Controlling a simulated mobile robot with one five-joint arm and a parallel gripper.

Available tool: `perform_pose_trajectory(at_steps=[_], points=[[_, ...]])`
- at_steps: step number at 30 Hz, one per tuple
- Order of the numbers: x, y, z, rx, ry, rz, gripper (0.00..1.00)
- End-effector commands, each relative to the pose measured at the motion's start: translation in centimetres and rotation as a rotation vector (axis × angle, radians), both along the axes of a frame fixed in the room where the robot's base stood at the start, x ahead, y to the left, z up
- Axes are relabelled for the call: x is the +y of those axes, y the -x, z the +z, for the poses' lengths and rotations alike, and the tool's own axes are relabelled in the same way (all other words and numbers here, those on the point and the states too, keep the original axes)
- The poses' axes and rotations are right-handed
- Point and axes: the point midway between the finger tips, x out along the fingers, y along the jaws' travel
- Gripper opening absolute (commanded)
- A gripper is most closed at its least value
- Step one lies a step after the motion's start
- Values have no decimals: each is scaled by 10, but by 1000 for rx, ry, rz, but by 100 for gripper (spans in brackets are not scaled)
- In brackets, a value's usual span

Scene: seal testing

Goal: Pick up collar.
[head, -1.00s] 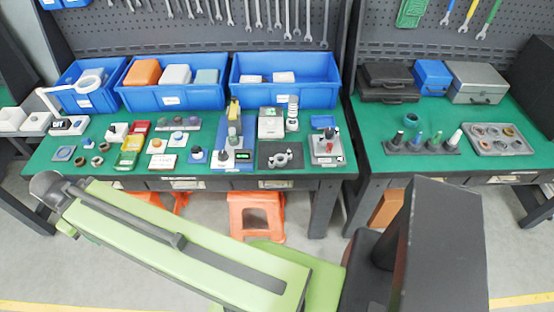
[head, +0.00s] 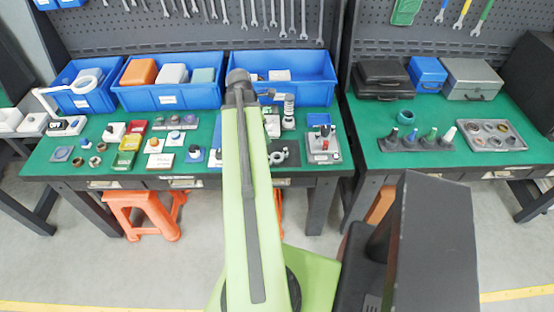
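Several ring-shaped parts could be the collar; I cannot tell which one it is. A teal ring (head: 405,118) lies on the right bench, near its left side. Small brown rings, one of them here (head: 94,161), lie at the left end of the left bench. A grey clamp-like ring part (head: 278,156) sits on a dark mat on the left bench, partly hidden by my arm. My green arm reaches up the middle of the head view, its dark joint in front of the blue bins. My gripper is not in view.
Blue bins (head: 171,97) line the back of the left bench. A black-and-silver device (head: 322,146) stands near that bench's right end. The right bench holds a row of coloured-tip tools (head: 427,141), a grey tray (head: 492,150) and cases (head: 472,80). A gap separates the benches. An orange stool (head: 146,203) stands below.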

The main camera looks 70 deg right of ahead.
Motion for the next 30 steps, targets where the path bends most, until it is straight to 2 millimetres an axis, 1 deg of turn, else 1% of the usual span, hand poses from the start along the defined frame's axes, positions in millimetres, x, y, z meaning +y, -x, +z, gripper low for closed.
perform_pose_trajectory(at_steps=[1, 3, 5, 8, 11, 24, 27, 30], points=[[-5, 10, 1, 7, -3, 9, 73], [-7, 15, 1, 13, -5, 18, 73], [-8, 16, 0, 13, -5, 21, 73], [-8, 16, -5, 13, -5, 21, 73], [-10, 17, -19, 13, -5, 19, 73], [-26, 34, -110, 13, -5, 17, 73], [-29, 37, -120, 13, -5, 17, 73], [-30, 38, -120, 12, -5, 17, 73]])
